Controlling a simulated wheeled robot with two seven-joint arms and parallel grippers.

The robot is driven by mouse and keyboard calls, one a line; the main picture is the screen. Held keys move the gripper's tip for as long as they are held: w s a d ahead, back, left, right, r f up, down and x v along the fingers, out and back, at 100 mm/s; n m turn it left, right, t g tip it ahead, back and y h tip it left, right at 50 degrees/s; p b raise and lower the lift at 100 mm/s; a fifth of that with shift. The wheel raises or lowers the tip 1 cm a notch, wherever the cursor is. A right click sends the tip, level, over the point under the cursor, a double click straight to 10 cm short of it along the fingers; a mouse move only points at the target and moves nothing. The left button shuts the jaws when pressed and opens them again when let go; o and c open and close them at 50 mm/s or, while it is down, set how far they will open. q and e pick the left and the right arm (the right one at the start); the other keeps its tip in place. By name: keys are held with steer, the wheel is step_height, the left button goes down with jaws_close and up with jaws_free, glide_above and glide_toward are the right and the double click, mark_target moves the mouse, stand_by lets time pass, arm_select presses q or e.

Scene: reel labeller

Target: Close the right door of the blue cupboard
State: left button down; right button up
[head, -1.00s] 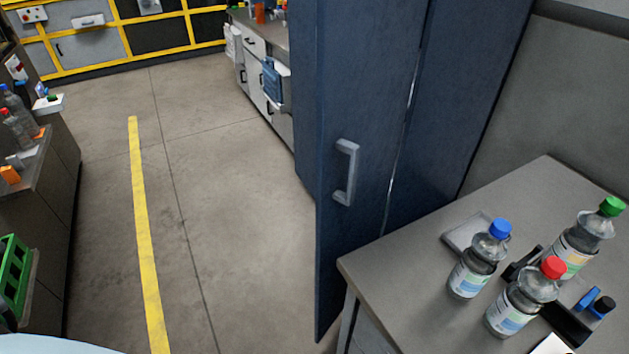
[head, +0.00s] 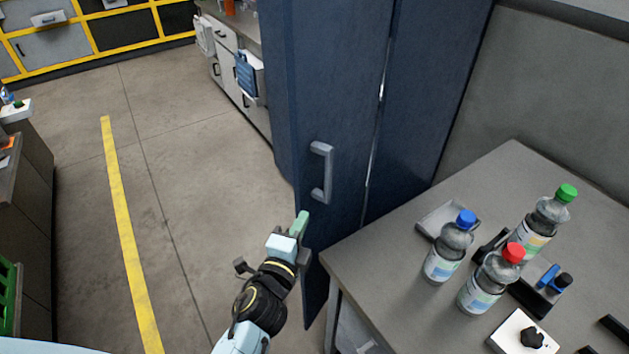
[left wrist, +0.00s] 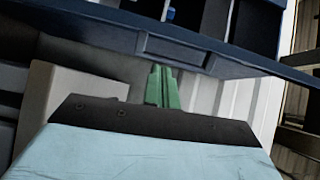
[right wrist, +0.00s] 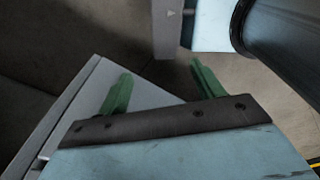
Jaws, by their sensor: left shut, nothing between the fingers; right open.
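The blue cupboard (head: 440,90) stands in the middle of the head view. A tall blue door (head: 335,110) with a grey bar handle (head: 321,172) faces me, and a thin bright gap runs along its right side. I cannot tell how far it stands open. My left gripper (head: 301,222) is shut and empty, close to the door's lower left edge below the handle; contact cannot be told. In the left wrist view its green fingers (left wrist: 161,86) are together, with a blue panel (left wrist: 240,66) just ahead. My right gripper (right wrist: 160,85) is open and empty, seen only in its wrist view.
A grey table (head: 400,270) close to the door's right holds a blue-capped bottle (head: 449,248), a red-capped bottle (head: 490,280), a green-capped bottle (head: 543,222) and small fixtures. Clear floor (head: 215,190) with a yellow line (head: 125,235) lies to the left. A counter (head: 25,210) stands far left.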

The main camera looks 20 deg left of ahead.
mark_target(314, 185)
arm_select(q)
steer(key=w, duration=0.3)
steer(key=w+r, duration=0.1)
steer(key=w, duration=0.6)
steer(key=shift+w+a+r+p, duration=0.1)
steer(key=shift+a+r+p, duration=0.1)
steer(key=shift+r+p, duration=0.1)
steer(key=shift+a, duration=0.1)
